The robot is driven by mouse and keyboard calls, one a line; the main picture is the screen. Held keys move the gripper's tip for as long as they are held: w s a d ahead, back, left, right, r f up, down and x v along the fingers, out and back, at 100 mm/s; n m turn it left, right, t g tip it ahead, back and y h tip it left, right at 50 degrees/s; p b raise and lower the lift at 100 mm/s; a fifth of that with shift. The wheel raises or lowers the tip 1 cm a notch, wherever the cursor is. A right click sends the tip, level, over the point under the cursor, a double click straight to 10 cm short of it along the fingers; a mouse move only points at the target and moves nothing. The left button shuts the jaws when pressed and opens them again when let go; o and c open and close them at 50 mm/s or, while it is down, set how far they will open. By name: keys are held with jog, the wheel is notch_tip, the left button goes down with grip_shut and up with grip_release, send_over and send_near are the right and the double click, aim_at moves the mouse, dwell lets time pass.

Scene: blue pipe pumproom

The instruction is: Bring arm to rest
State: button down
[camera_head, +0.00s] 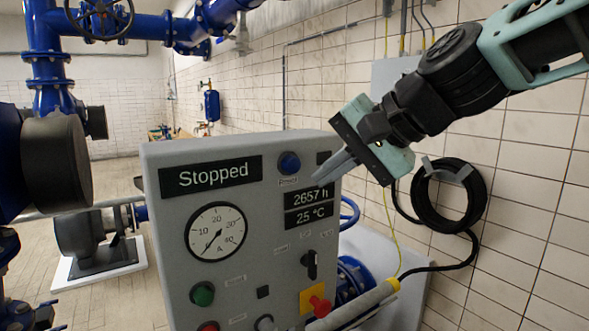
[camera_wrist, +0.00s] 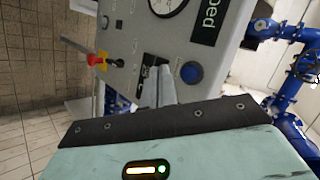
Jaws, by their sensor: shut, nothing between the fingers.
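My gripper (camera_head: 335,167) is at the end of my arm, which reaches in from the upper right in the head view. Its fingers are shut and empty, pointing left and down in front of the upper right of a grey control panel (camera_head: 160,240). The fingertips are near the "2657 h" display (camera_head: 310,196); I cannot tell whether they touch the panel. In the wrist view my gripper's fingers (camera_wrist: 158,85) point at the panel face, beside a blue button (camera_wrist: 191,72).
The panel carries a "Stopped" display (camera_head: 211,176), a round gauge (camera_head: 216,232), a green button (camera_head: 203,294) and a red switch (camera_head: 320,305). A black coiled hose (camera_head: 477,196) hangs on the tiled wall at right. Blue pipes (camera_head: 110,24) and a pump (camera_head: 85,240) stand at left.

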dwell(0.4)
jog(key=s+d+f+n+g+h+b, duration=0.1)
jog(key=s+d+f+n+h+b, duration=0.1)
jog(key=s+f, duration=0.5)
jog(key=s+d+f+n+g+h+b, duration=0.2)
jog(key=s+f+n, duration=0.4)
jog(key=f, duration=0.7)
jog(key=s+d+f+n+g+h+b, duration=0.2)
jog(key=s+d+f+n+h+b, duration=0.1)
jog(key=s+f, duration=0.6)
jog(key=d+n, duration=0.1)
jog(key=d, duration=0.1)
jog(key=shift+d+f+h, duration=0.3)
jog(key=shift+d+f, duration=0.05)
jog(key=shift+f, duration=0.05)
